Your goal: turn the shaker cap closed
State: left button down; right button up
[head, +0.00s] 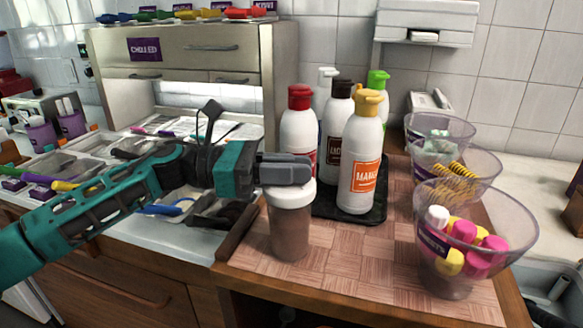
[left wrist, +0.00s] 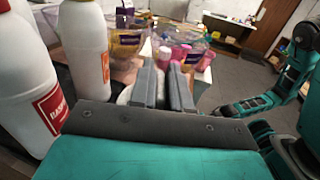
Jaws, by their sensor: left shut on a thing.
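The shaker (head: 290,235) stands upright on the wooden counter, with a brownish see-through body and a white cap (head: 291,198). My left gripper (head: 288,172) reaches in from the left, level, with its grey fingers at the top of the cap. It is shut on the cap. In the left wrist view the gripper's two fingers (left wrist: 163,88) stand close together, and a bit of white shows beside them; the rest of the shaker is hidden there. Part of my right arm shows at the right of the left wrist view, but its fingers cannot be made out.
Sauce bottles, including one with an orange cap (head: 361,150) and one with a red cap (head: 298,130), stand on a black tray (head: 349,215) close behind the shaker. Clear bowls (head: 475,225) of toppings line the right. The counter (head: 345,262) is bare in front.

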dwell(0.6)
pick_arm(q)
jog(key=c, duration=1.2)
grip_release()
jog(key=shift+o, duration=0.2)
jog(key=a+b, duration=0.1)
jog(key=a, duration=1.2)
jog(key=shift+w+b, duration=0.3)
jog(key=shift+w, duration=0.1)
